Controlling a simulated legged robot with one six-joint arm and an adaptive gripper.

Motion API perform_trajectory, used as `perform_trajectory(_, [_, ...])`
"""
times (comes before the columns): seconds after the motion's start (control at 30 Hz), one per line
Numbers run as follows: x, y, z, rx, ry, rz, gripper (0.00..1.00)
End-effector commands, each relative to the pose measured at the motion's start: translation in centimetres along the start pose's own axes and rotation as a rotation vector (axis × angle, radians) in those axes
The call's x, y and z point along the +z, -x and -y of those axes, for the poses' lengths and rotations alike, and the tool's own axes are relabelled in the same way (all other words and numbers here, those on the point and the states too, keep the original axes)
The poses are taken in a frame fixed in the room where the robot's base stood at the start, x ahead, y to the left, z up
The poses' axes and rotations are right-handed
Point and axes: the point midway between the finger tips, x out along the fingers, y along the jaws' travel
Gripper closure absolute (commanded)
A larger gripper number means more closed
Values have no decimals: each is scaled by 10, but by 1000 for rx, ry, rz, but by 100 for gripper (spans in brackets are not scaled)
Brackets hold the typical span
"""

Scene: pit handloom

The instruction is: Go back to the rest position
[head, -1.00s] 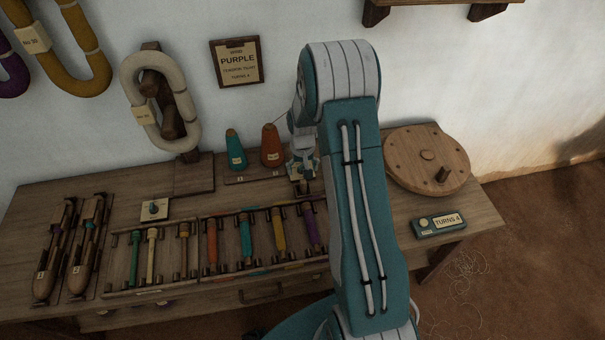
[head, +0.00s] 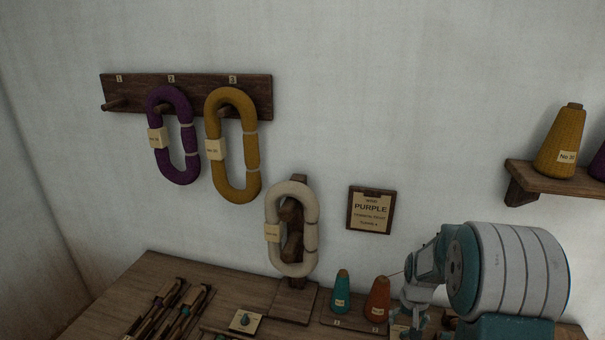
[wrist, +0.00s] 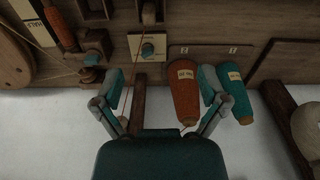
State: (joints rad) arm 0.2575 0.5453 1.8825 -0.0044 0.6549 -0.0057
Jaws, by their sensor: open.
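My gripper (head: 412,322) shows at the lower right of the head view, just right of the orange cone (head: 377,299); its tips are partly cut off or hidden there. In the wrist view my gripper (wrist: 162,98) has its two fingers spread wide with nothing held between them. The orange cone (wrist: 184,92) stands close to the right-hand finger, and the teal cone (wrist: 234,94) is just beyond it. A thin orange thread runs between the fingers near a small dial plate (wrist: 148,47).
The wooden bench (head: 150,275) runs along the wall. A white skein (head: 270,205) hangs on a stand; purple (head: 155,105) and yellow (head: 252,175) skeins hang on a peg rack (head: 135,88). A PURPLE card (head: 370,209) is on the wall. A shelf (head: 520,172) with cones is at right.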

Motion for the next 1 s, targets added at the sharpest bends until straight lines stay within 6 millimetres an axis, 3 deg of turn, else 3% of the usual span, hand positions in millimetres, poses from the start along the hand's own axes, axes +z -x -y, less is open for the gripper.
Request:
perform_trajectory(0.1, [9,39,11,-2,21,-38,7])
perform_trajectory(0.5, [60,141,38,-11,83,-149,7])
perform_trajectory(0.8, [112,198,52,-23,129,-233,7])
perform_trajectory(1.0, [151,225,58,-34,160,-287,7])
